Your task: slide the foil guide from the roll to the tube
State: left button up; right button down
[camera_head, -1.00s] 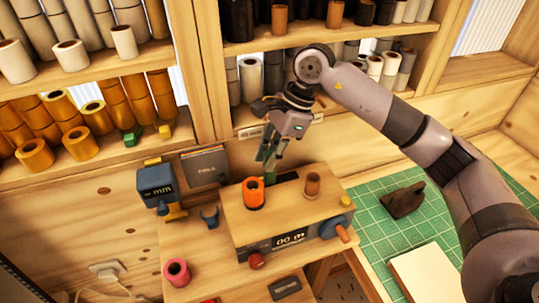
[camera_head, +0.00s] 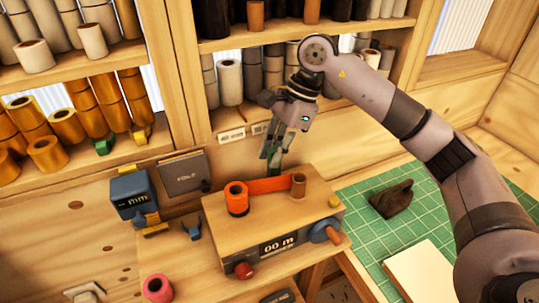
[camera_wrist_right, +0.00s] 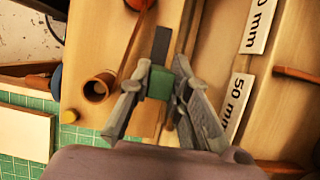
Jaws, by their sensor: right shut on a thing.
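The orange foil roll (camera_head: 237,198) stands upright on the left of the wooden machine's top (camera_head: 262,215). The brown tube (camera_head: 298,187) stands upright on the right, and shows in the right wrist view (camera_wrist_right: 99,87). An orange foil strip (camera_head: 267,185) spans from roll to tube; it also shows in the wrist view (camera_wrist_right: 131,40). My right gripper (camera_head: 274,152) is shut on the green foil guide (camera_wrist_right: 160,83), behind the strip and nearer the tube. My left gripper is out of view.
A blue gauge (camera_head: 131,192) and a dark box (camera_head: 184,173) stand left of the machine. A pink roll (camera_head: 157,288) is at the front left. A green mat (camera_head: 430,220) with a dark brown object (camera_head: 391,199) lies right. Shelves of rolls stand behind.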

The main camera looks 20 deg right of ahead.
jog(key=c, duration=1.5)
grip_release()
jog(key=shift+d, duration=0.35)
jog(key=shift+a, duration=0.1)
jog(key=shift+r, duration=0.1)
jog(key=v, duration=1.2)
jog(key=shift+a, duration=0.1)
